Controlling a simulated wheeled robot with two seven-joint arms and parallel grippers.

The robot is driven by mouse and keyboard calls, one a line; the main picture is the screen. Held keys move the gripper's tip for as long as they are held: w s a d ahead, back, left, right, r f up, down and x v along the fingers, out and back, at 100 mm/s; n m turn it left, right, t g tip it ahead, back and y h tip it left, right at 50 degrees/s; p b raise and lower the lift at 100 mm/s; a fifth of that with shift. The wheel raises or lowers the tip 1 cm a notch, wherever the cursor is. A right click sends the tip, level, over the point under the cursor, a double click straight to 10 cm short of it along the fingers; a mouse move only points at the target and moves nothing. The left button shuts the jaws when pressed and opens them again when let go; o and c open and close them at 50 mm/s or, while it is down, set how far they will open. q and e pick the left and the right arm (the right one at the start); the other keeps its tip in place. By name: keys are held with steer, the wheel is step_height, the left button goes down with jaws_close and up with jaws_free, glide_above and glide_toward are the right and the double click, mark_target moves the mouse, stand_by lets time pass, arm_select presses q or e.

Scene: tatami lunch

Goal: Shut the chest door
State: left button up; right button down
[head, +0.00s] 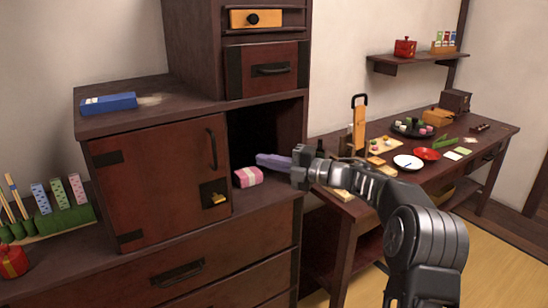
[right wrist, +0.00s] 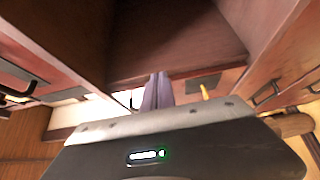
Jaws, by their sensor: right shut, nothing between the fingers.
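The chest door (head: 165,180) is a red-brown panel with black corner straps at its left, a dark bar handle (head: 212,150) and a dark lock plate with a brass piece (head: 216,198). It stands open: a dark gap of the chest compartment (head: 265,125) shows to its right. My right gripper (head: 272,161), with purple fingers, is shut and empty in front of that gap, right of the door and apart from its handle. In the right wrist view its fingers (right wrist: 157,92) point toward the open compartment (right wrist: 175,40). My left gripper is not in view.
A pink-and-white bundle (head: 248,177) lies at the compartment's front, just by my right fingers. A blue box (head: 108,103) lies on the chest top. Drawers (head: 180,272) are below. A side table (head: 480,140) with dishes and food stands at right.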

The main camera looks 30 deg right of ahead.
steer(key=shift+w+d, duration=0.35)
steer(key=shift+d, duration=0.25)
steer(key=shift+w+d, duration=0.3)
steer(key=shift+d, duration=0.3)
